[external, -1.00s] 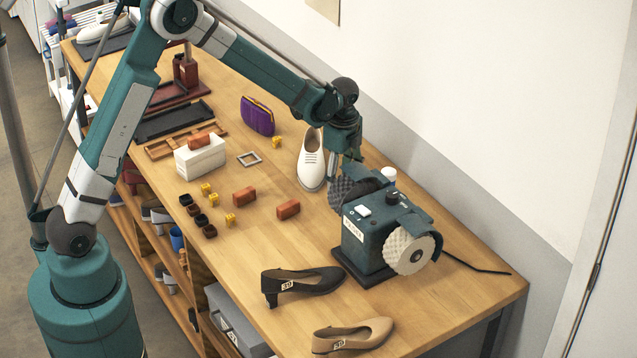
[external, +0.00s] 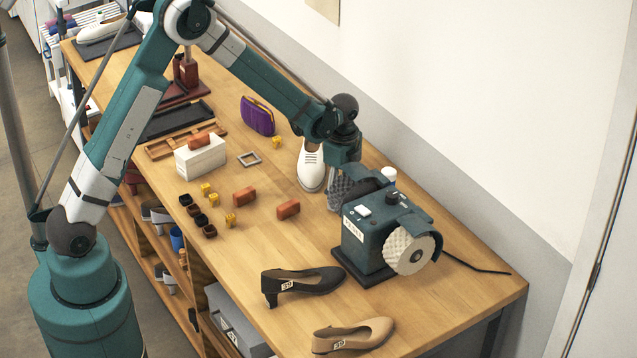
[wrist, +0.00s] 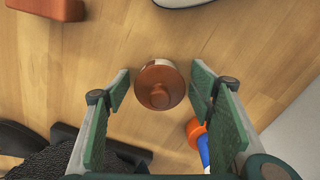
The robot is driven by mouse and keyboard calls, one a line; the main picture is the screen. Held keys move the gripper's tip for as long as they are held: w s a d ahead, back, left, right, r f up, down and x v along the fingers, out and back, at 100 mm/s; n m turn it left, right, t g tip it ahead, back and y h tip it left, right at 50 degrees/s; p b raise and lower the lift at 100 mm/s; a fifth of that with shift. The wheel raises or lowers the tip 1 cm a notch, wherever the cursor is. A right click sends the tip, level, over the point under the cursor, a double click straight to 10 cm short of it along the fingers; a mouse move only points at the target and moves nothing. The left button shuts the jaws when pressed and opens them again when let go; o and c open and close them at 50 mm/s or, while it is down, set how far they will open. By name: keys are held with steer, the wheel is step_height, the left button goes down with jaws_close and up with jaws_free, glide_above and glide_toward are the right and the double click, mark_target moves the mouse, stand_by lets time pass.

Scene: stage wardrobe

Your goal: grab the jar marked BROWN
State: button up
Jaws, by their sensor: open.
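In the wrist view a round jar with a reddish-brown knobbed lid (wrist: 160,86) stands on the wood, seen from above. A pale band shows at its rim; no lettering is readable. My gripper (wrist: 160,80) is open, with one green finger to the left of the jar and one to the right. There is a gap on both sides, and neither finger appears to touch it. In the external view my gripper's wrist (external: 345,148) points down behind the polishing machine; the fingertips and this jar are hidden there.
The polishing machine (external: 367,240) stands close by. A white shoe (external: 311,168) is behind it, and a white-topped container (external: 389,174) is near the wall. An orange and blue item (wrist: 197,134) lies near the right finger. Brown blocks (external: 288,209) lie to the left.

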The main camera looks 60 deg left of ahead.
steer(key=c, duration=1.7)
steer(key=shift+r, duration=0.1)
jaws_close()
steer(key=shift+r, duration=4.9)
